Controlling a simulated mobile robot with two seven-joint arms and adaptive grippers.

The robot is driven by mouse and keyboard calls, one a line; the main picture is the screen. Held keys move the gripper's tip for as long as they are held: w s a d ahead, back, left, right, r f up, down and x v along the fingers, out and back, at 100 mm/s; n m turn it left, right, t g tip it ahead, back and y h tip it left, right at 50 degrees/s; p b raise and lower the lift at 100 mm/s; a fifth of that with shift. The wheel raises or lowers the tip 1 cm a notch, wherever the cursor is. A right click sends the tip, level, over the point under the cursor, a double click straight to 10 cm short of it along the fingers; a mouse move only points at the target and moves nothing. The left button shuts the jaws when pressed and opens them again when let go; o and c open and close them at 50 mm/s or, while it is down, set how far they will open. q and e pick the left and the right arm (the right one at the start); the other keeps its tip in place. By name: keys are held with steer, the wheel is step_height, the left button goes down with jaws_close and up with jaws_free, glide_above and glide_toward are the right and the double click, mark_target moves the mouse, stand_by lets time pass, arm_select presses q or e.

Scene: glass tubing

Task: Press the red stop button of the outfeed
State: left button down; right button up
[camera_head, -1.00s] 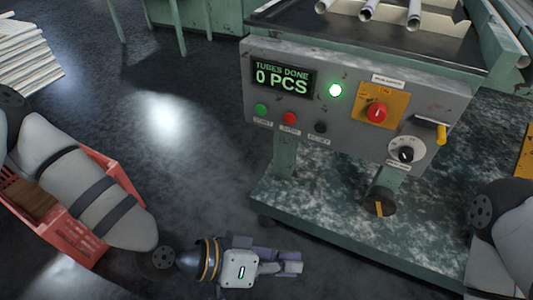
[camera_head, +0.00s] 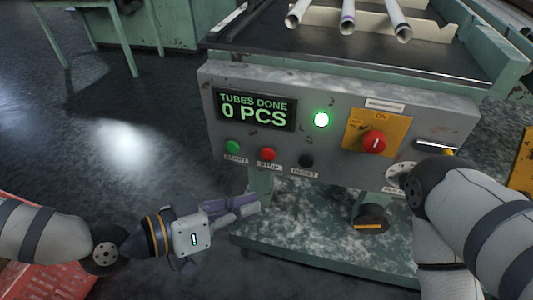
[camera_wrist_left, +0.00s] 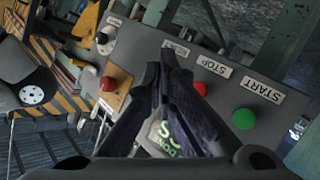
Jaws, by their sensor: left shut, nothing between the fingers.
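The red stop button (camera_head: 267,154) is on the grey control panel (camera_head: 225,78), between the green start button (camera_head: 232,146) and the black reset button (camera_head: 306,160). It also shows in the left wrist view (camera_wrist_left: 200,88), to the right of my fingertips, with a STOP label. My left gripper (camera_head: 254,204) is shut and empty. In the head view it is below the stop button and looks apart from it. My right arm (camera_head: 445,210) crosses the right side of the panel; its gripper does not show.
A red rotary switch (camera_head: 374,142) on a yellow plate, a green lamp (camera_head: 321,120) and a display reading 0 PCS (camera_head: 255,110) share the panel. White tubes (camera_head: 347,18) lie above it. A red crate (camera_head: 45,280) is at lower left.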

mark_target(268, 153)
arm_select(q)
steer(key=w+d+b, duration=0.2)
steer(key=w+b, duration=0.1)
steer(key=w, duration=0.5)
steer(key=shift+d+b, duration=0.25)
steer(key=shift+b, duration=0.1)
arm_select(e)
steer(key=shift+g, duration=0.4)
steer(key=shift+x, duration=2.1)
steer(key=shift+w, duration=0.1)
arm_select(q)
steer(key=shift+f, duration=0.1)
arm_select(e)
steer(key=shift+f, duration=0.1)
arm_select(q)
steer(key=shift+w+d+b, duration=0.15)
steer(key=shift+w+b, duration=0.2)
steer(key=shift+b, duration=0.05)
arm_select(e)
steer(key=shift+s+f, duration=0.2)
